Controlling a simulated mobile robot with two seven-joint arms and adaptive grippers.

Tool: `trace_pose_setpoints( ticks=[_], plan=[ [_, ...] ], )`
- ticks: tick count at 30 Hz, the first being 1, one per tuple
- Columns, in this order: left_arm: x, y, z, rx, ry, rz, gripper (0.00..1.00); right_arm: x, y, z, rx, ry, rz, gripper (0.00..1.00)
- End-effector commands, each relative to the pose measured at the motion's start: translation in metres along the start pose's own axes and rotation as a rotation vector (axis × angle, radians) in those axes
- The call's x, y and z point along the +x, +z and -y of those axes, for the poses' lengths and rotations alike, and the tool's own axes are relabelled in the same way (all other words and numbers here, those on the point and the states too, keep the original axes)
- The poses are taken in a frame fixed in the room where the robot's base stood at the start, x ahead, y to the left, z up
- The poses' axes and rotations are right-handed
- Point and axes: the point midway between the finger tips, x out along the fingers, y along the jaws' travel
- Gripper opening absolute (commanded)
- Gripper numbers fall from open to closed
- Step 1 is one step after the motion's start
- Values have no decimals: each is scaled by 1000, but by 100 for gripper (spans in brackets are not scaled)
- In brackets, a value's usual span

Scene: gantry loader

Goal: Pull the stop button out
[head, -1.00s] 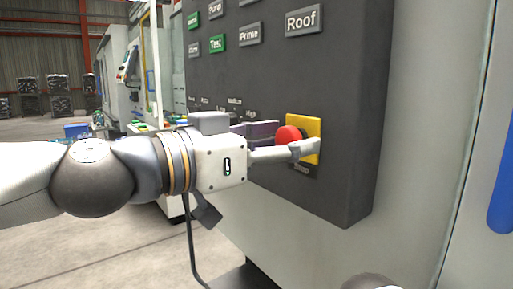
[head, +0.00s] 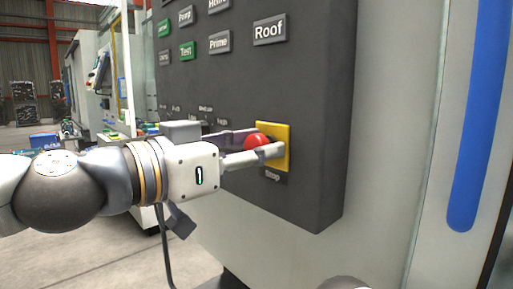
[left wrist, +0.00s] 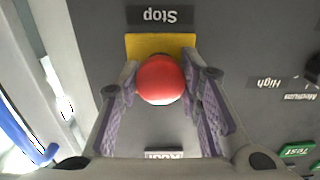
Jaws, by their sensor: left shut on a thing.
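The stop button (head: 256,142) is a red round knob on a yellow square plate (head: 284,148), low on the dark control panel (head: 310,95), above a "Stop" label (head: 272,176). My left gripper (head: 264,143) reaches in from the left and is shut on the knob, one finger on each side. In the left wrist view the red knob (left wrist: 161,80) sits between the purple-padded fingertips, in front of the yellow plate (left wrist: 160,43). The knob's base is hidden behind it there. My right gripper is not in view.
Other labelled keys, such as the "Roof" key (head: 270,31) and the green "Test" key (head: 187,50), sit higher on the panel. A blue vertical handle (head: 474,120) is on the pale machine front at the right. Open floor lies at lower left.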

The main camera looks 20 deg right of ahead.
Motion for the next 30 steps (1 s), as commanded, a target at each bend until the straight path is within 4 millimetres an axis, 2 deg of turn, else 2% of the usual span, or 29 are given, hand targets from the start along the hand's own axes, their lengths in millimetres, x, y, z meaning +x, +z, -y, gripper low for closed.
trace_pose_setpoints(
  ticks=[3, 4, 6, 16, 30],
  plan=[
    [-3, 0, 0, 0, 0, 1, 10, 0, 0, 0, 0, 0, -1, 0],
    [-2, 0, 0, 0, 0, 1, 39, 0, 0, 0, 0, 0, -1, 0],
    [-2, 1, 0, 0, 0, 1, 55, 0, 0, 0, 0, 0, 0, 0],
    [-5, 0, 1, 0, -1, 0, 57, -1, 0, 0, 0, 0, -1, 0],
    [-66, -1, 1, 2, -2, -1, 57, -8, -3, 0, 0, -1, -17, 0]
  ],
)
